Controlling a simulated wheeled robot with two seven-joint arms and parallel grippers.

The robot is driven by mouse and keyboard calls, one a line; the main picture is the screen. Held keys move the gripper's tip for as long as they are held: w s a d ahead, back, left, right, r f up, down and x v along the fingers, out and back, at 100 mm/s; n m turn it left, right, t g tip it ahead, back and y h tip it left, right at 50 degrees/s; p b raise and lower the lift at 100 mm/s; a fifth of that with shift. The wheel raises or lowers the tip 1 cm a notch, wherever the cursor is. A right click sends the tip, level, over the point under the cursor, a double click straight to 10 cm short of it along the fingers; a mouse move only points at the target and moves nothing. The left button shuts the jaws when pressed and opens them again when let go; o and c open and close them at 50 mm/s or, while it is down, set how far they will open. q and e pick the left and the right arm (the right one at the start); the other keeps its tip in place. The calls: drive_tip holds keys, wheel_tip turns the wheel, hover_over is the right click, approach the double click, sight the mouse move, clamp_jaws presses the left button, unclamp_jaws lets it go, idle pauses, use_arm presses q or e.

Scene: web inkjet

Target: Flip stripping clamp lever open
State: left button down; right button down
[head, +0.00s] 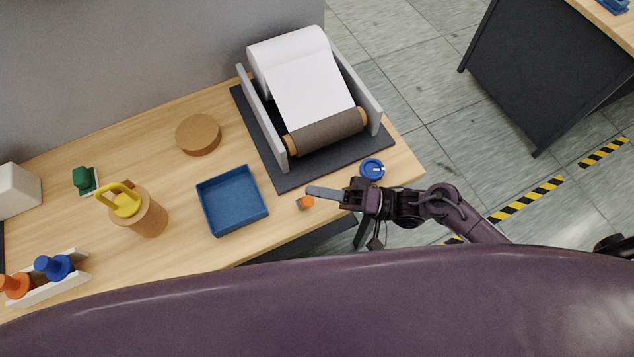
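The paper-web machine stands at the right end of the wooden table. It has two grey side plates (262,118), a white paper web (305,85) and a dark brown roller (326,132) on a dark base. My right gripper (348,197) is at the table's front right edge, in front of the machine. A grey round-ended bar (325,193) sticks out left from it; I cannot tell whether this is a finger or the clamp lever. A small orange part (306,202) lies just below the bar's tip. The gripper's opening is hidden. My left gripper is out of view.
A blue disc-shaped object (372,168) sits close behind my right gripper. A blue tray (233,201), a brown disc (198,134) and a brown container with a yellow handle (144,215) stand to the left. A rack (50,288) holds orange and blue pieces at far left.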

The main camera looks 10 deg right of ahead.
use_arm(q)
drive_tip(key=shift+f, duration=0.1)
use_arm(e)
drive_tip(key=shift+s+d+f, duration=0.1)
drive_tip(key=shift+s+f, duration=0.1)
drive_tip(key=shift+s, duration=0.25)
idle(0.4)
